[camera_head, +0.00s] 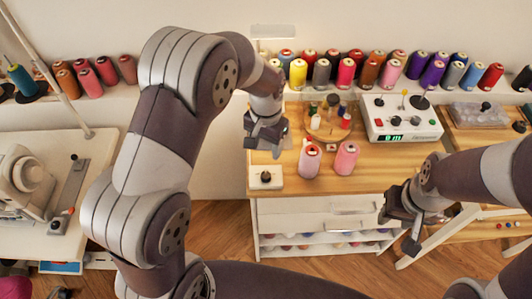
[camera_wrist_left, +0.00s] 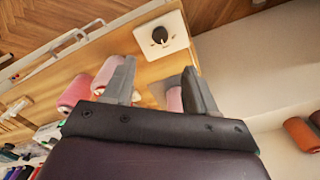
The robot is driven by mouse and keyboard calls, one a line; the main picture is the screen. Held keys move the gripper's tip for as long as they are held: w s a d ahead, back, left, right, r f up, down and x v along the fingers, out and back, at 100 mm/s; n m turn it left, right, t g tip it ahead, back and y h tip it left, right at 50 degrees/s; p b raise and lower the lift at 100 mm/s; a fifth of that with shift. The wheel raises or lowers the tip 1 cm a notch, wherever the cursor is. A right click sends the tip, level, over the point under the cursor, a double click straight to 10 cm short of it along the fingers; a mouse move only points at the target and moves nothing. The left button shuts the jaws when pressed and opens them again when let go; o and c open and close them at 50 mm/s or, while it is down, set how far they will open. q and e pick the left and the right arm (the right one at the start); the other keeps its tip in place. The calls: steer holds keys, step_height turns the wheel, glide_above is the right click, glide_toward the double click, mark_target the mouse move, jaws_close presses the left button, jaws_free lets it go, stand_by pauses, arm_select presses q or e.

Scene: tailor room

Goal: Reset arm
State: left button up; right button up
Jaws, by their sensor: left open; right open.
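My left gripper (camera_head: 266,143) is raised over the left end of the wooden table (camera_head: 390,178), open and with nothing visible between its fingers. Its two spread fingers also show in the left wrist view (camera_wrist_left: 157,72). My right gripper (camera_head: 398,229) is open in front of the table's right front edge, with nothing visible in it. Two pink thread spools (camera_head: 309,162) (camera_head: 346,158) stand upright on the table, to the right of and apart from my left gripper in the head view. A white block with a dark knob (camera_head: 266,179) sits at the table's front left corner.
A white control box (camera_head: 401,118) stands at the back of the table beside a round wooden spool stand (camera_head: 328,122). Many thread spools line the rear shelf. A white sewing machine (camera_head: 28,185) is at the left. Open floor (camera_head: 222,228) lies between the tables.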

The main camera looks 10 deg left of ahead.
stand_by(0.4)
arm_select(q)
steer(key=s+a+r+n, duration=0.1)
steer(key=s+a+r, duration=0.1)
steer(key=s, duration=0.5)
steer(key=s+a+r+n+t, duration=0.1)
steer(key=s+a+r+n, duration=0.1)
steer(key=s, duration=0.5)
steer(key=shift+s+a, duration=0.2)
steer(key=shift+a, duration=0.6)
steer(key=shift+s+r, duration=0.1)
stand_by(2.0)
